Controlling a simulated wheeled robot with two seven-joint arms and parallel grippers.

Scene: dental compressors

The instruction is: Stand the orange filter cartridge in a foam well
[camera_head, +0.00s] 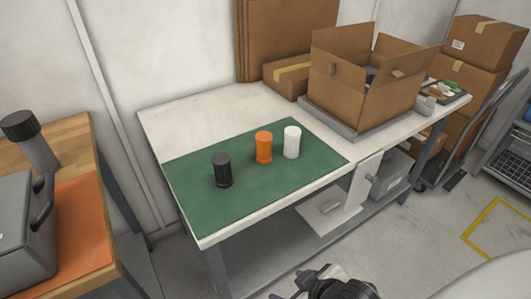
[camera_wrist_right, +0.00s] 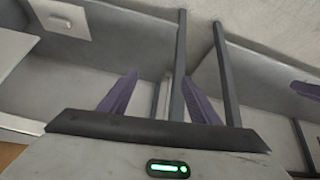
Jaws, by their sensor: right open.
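The orange filter cartridge (camera_head: 264,147) stands upright on a green mat (camera_head: 280,182) on the white table. A white cartridge (camera_head: 292,142) stands close to its right and a black one (camera_head: 222,170) to its left. An open cardboard box (camera_head: 350,97) stands further back to the right. Something dark shows inside it, but I cannot make out foam wells. My right gripper (camera_head: 290,287) is low at the bottom edge of the head view, in front of the table and well away from the cartridges. In the right wrist view its purple fingers (camera_wrist_right: 160,92) are apart with nothing between them. My left gripper is not in view.
The box stands on a grey platform (camera_head: 365,131). A tray of small items (camera_head: 447,91) lies at the table's right end. A wooden bench (camera_head: 78,145) with a grey machine (camera_head: 25,235) is at left. The mat's front part is clear.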

